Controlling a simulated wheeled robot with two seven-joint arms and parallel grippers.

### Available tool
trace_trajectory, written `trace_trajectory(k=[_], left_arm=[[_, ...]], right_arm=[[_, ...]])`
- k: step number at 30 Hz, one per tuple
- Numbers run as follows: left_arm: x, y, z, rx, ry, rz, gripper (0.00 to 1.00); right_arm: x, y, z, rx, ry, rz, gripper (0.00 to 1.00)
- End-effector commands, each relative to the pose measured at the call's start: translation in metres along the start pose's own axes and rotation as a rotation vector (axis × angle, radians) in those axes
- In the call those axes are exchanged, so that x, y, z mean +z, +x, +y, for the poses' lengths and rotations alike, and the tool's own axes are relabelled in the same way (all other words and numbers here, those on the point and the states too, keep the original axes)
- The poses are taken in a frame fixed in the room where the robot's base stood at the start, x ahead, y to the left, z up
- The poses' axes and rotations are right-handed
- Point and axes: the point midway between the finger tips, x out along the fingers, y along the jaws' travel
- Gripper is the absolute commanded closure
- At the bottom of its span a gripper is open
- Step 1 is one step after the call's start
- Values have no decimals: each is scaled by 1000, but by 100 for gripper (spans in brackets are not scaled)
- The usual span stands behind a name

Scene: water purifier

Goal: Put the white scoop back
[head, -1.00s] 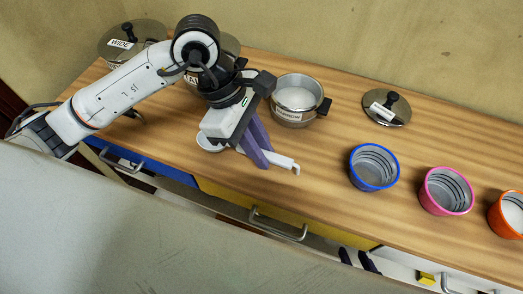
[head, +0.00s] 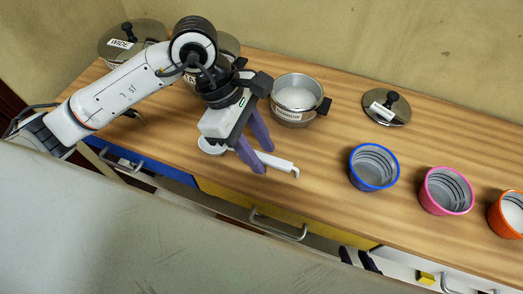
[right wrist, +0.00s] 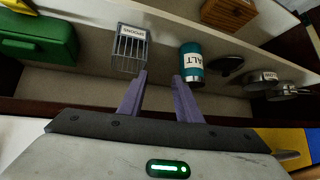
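The white scoop (head: 280,163) lies on the wooden counter, its round bowl to the left and its hooked handle end to the right. My left gripper (head: 264,160) is open over it, with one purple finger on each side of the handle; the fingers hide part of the handle. In the right wrist view, my right gripper (right wrist: 160,77) is open and empty. A wire basket (right wrist: 129,50) with a label that seems to read SPOONS, upside down, stands beyond its fingers.
A pot (head: 297,98), a loose lid (head: 387,107) and blue (head: 374,167), pink (head: 446,191) and orange (head: 507,214) cups stand on the counter. The right wrist view shows a teal salt jar (right wrist: 191,62), a green box (right wrist: 38,40) and lidded pots (right wrist: 262,80).

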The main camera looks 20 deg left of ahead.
Motion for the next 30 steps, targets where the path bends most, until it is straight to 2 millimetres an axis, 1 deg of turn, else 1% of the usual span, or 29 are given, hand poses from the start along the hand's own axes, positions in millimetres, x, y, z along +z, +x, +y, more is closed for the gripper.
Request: trace_trajectory(k=[9,12,15,18,21,30], left_arm=[[0,-68,1,7,1,1,66],[0,-86,1,6,2,1,66],[0,-99,0,4,0,1,66],[0,-106,0,3,0,0,66],[0,-109,0,0,0,-1,66],[0,-109,0,0,0,-1,66]], right_arm=[[4,3,1,1,-1,-3,69],[4,3,1,1,-1,-4,69],[5,4,1,1,-1,-5,69],[5,4,1,1,-2,-5,69],[4,4,0,0,-2,-4,69],[3,3,0,0,-2,-3,69]])
